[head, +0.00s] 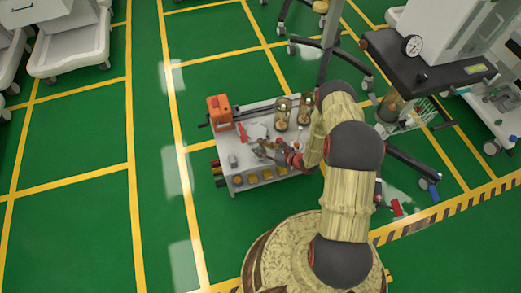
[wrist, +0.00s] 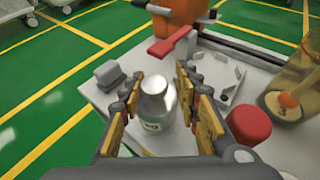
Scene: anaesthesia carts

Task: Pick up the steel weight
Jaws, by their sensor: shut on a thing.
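The steel weight (wrist: 154,106) is a shiny silver, knobbed cylinder with a pale label low on its side. It stands upright between the fingers of my gripper (wrist: 162,92) in the wrist view. The fingers are shut on it from the left and right. Its base is hidden low in the view, so I cannot tell whether it touches the cart top. In the head view my gripper (head: 263,149) is over the front middle of the cart, and the weight is too small to make out there.
The grey cart top (head: 262,117) also carries an orange device (head: 220,112), glass jars (head: 282,113), a red-handled clamp (wrist: 172,41), a grey block (wrist: 109,75) and a red cap (wrist: 248,124). The red cap is close beside the right finger. Green floor lies open to the left.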

